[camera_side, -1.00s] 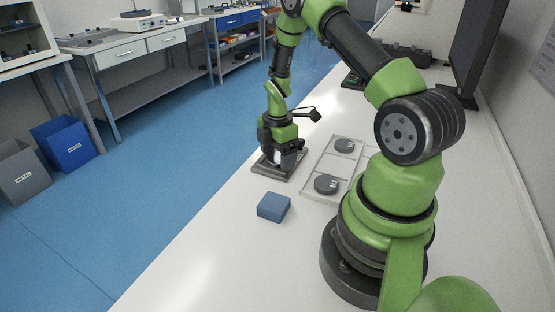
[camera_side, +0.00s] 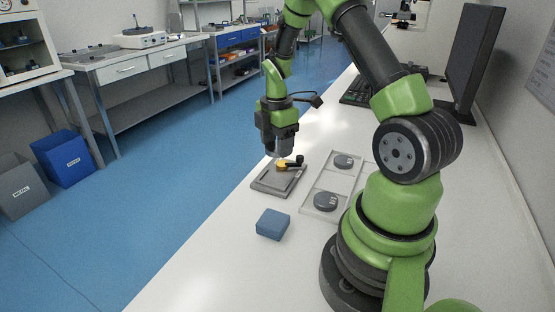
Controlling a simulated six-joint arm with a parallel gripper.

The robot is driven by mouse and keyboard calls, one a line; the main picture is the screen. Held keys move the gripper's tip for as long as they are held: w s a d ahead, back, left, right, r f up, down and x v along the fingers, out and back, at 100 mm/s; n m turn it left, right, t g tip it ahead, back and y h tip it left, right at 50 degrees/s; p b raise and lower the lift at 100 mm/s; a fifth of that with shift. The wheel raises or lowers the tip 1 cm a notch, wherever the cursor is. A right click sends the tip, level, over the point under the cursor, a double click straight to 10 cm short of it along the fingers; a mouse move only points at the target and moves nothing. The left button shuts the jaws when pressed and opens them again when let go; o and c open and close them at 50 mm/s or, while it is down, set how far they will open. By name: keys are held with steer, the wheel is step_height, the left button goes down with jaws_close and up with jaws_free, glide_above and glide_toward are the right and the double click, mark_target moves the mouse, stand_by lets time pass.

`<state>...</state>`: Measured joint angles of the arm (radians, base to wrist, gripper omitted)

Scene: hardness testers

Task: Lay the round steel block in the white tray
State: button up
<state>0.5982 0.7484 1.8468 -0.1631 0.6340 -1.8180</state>
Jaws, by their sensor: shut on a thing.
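My gripper (camera_side: 281,157) points down over a dark grey flat base plate (camera_side: 265,183) left of the tray. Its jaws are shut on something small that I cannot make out. A yellow part (camera_side: 284,164) and a black round-ended part (camera_side: 299,160) show right at the fingertips, above the plate; I cannot tell whether they are held or fixed to it. The pale tray (camera_side: 309,211) has a raised rim and a divider. One round grey block (camera_side: 344,161) lies in its far compartment, another round grey block (camera_side: 325,201) in its near one.
A blue box-shaped block (camera_side: 272,223) stands on the bench (camera_side: 222,260) in front of the plate. A keyboard (camera_side: 357,92) and a monitor (camera_side: 471,65) are farther back. The bench's left edge runs close to the plate. The near left bench top is clear.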

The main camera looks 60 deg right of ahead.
steer(key=s+d+r+m, duration=0.1)
steer(key=s+d+r, duration=0.1)
steer(key=s+d, duration=0.15)
steer(key=m, duration=0.3)
glide_above(335, 182)
step_height(335, 182, down, 6)
steer(key=shift+f, duration=2.35)
steer(key=shift+f, duration=0.1)
steer(key=o, duration=0.8)
